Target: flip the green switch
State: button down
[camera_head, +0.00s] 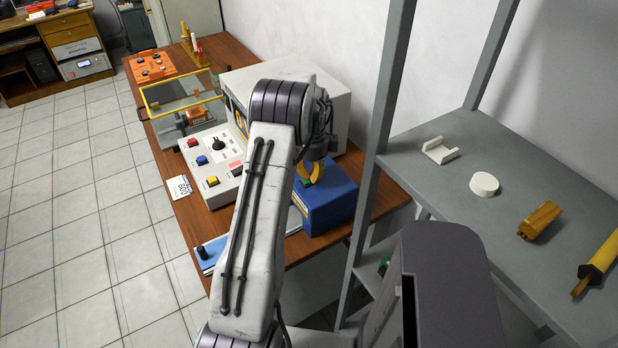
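A small green piece (307,183), which looks like the green switch, shows at the upper left of a blue box (330,207) on the wooden table. My gripper (311,178), with orange-yellow fingers, points down at the top of this box, right by the green piece. The fingers partly cover the box top, and I cannot tell whether they touch the green piece. They are too small in the picture to tell if they are open or shut. My arm crosses the middle of the view and hides part of the table.
A light control panel (212,160) with coloured buttons and a black knob stands left of my arm. A large pale instrument (336,98) stands behind the gripper. A grey shelf (480,225) with white and yellow parts and an upright post (389,80) stand to the right.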

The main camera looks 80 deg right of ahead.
jog(key=shift+r+p, duration=2.1)
jog(key=shift+r, duration=1.25)
